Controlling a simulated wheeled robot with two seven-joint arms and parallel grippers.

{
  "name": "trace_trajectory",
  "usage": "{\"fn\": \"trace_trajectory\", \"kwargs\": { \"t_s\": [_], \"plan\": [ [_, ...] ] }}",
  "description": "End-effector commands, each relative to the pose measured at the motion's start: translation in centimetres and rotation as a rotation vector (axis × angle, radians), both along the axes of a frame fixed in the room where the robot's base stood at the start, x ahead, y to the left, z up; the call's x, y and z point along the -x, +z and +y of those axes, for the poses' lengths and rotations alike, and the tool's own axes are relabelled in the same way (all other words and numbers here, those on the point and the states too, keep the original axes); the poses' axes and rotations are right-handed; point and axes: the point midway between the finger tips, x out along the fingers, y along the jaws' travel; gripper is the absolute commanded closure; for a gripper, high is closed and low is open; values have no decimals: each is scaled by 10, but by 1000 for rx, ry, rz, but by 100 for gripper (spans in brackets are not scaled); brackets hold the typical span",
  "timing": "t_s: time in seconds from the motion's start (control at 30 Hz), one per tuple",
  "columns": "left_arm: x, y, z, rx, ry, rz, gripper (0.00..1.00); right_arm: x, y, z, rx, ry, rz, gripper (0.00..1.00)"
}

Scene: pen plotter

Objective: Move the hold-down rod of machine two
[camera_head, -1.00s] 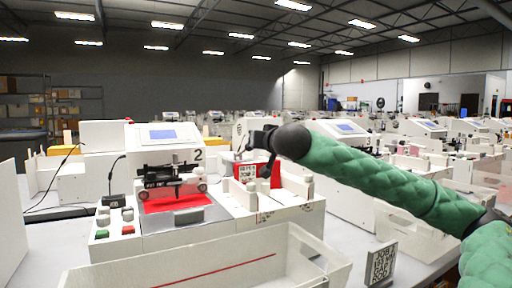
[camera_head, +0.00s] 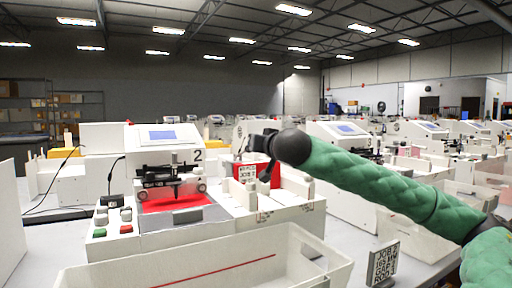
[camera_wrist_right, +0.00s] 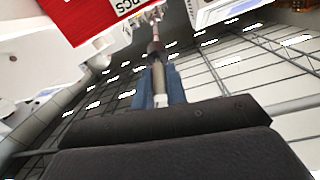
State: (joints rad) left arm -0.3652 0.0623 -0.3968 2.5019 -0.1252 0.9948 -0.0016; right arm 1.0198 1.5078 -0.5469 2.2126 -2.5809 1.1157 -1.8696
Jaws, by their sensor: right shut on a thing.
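Machine two (camera_head: 158,135), white with a blue screen and a "2" on its side, stands left of centre in the head view. Its dark pen carriage (camera_head: 172,178) sits over a red sheet (camera_head: 170,204). My right gripper (camera_head: 258,145) is beside the machine's right side, in front of a red panel with a white printed label (camera_head: 246,173). In the right wrist view its blue fingers (camera_wrist_right: 158,85) are shut on a thin rod (camera_wrist_right: 155,48), which runs away between them. The rod is hard to make out in the head view. My left gripper is out of view.
A clear-walled white bin (camera_head: 290,245) stands in front of the machine. Green and red buttons (camera_head: 126,229) are at its front left. A small code sign (camera_head: 383,264) stands at front right. More machines (camera_head: 335,132) stand closely to the right.

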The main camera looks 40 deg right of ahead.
Motion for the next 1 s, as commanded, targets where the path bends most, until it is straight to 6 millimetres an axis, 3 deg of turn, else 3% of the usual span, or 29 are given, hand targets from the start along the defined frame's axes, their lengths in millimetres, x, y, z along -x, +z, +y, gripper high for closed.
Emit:
{"fn": "trace_trajectory", "kwargs": {
  "t_s": [0.27, 0.3, 0.4, 0.77, 1.0],
  "plan": [
    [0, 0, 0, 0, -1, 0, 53, 3, 4, 2, 3, 3, -8, 100],
    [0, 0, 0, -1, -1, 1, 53, 3, 4, 1, 3, 3, -8, 78],
    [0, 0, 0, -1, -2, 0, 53, 2, 4, 1, 3, 2, -7, 64],
    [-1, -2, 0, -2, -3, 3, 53, 5, 2, 2, 2, 0, -4, 64],
    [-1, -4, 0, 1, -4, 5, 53, 32, 3, 9, 4, -1, -3, 64]
  ]
}}
